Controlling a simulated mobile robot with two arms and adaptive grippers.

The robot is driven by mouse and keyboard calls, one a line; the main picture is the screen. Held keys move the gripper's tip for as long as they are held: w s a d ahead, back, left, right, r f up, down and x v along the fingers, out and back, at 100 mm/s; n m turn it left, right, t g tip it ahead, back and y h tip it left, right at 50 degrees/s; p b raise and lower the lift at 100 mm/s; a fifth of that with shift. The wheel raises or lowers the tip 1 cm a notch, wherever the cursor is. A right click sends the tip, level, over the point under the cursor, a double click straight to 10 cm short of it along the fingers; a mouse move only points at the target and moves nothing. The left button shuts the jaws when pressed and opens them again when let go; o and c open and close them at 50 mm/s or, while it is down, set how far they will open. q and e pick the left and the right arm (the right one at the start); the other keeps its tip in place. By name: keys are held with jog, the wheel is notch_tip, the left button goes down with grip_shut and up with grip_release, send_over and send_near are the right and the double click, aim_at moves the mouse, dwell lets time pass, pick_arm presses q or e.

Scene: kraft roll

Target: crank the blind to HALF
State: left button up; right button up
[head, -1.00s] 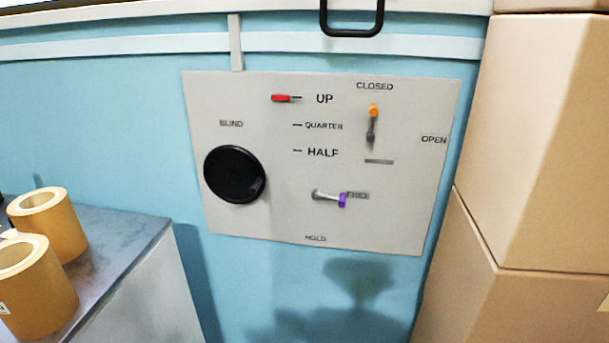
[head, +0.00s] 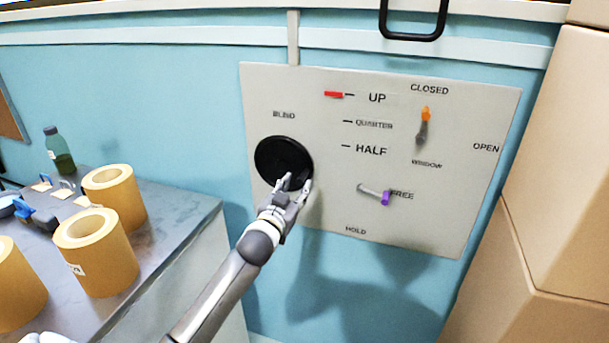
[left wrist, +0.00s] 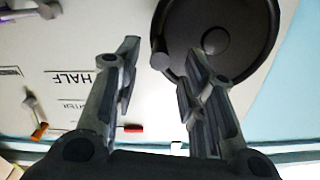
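The grey panel (head: 450,210) carries a black round blind wheel (head: 270,158). It also shows upside down in the left wrist view (left wrist: 240,60), with a small crank knob (left wrist: 159,58) on it. The red marker (head: 333,94) sits at the UP line, above QUARTER and HALF. My left gripper (head: 297,184) is open in front of the wheel's lower right edge. In the left wrist view the knob appears between the spread fingers, nearer the right one; contact cannot be told. My right gripper is not in view.
An orange-tipped lever (head: 424,125) points up to CLOSED. A purple-tipped lever (head: 375,194) points toward FREE. A metal table (head: 180,235) with brown rolls (head: 100,255) and a green bottle (head: 59,150) stands left. Cardboard boxes (head: 550,150) stand right.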

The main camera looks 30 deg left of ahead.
aim_at(308, 170)
pick_arm(q)
jog(key=shift+p+x, duration=0.5)
jog(key=shift+x, duration=2.5)
jog(key=shift+d, duration=0.1)
jog(key=shift+c, duration=0.4)
grip_shut()
